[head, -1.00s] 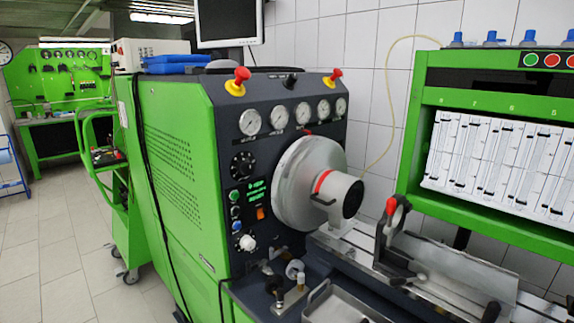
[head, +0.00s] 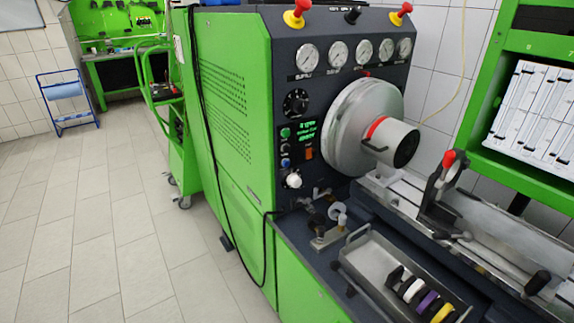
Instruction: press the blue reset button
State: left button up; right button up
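The blue button (head: 285,162) is a small round cap on the dark front panel (head: 270,100) of the green test bench. Nothing covers the blue button. Neither of my grippers is in view.
A large silver drum (head: 350,125) sticks out right of the buttons. Below are small fittings (head: 330,222) and a metal tray (head: 375,262) with several coloured rings. A black cable (head: 268,250) hangs at the bench corner.

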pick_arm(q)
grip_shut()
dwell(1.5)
